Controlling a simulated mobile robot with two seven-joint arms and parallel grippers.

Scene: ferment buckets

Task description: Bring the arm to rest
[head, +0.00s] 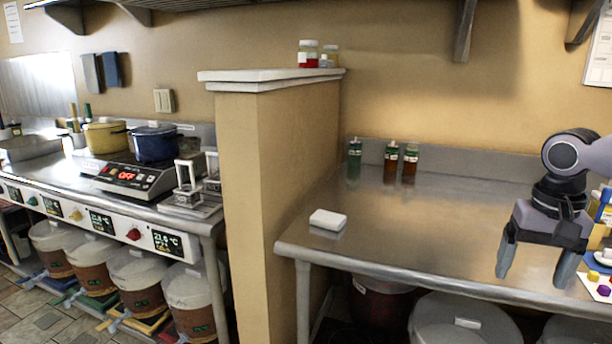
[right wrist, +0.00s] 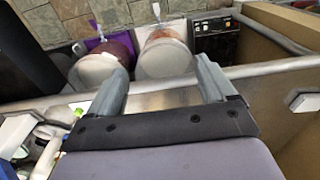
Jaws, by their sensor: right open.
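My right gripper (head: 535,268) hangs over the right part of the steel counter (head: 400,215) in the head view, its fingers pointing down. The fingers are spread apart with nothing between them. In the right wrist view the two fingers of the right gripper (right wrist: 160,85) show wide apart above the counter's front edge. The lidded buckets below the counter lie beyond the fingertips there. My left gripper does not show in either view.
A white block (head: 328,220) lies near the counter's left end. Several small bottles (head: 391,158) stand at the back. Small coloured items (head: 604,290) lie by the right gripper. A partition (head: 275,190) separates the stove, with a blue pot (head: 155,146). The counter's middle is clear.

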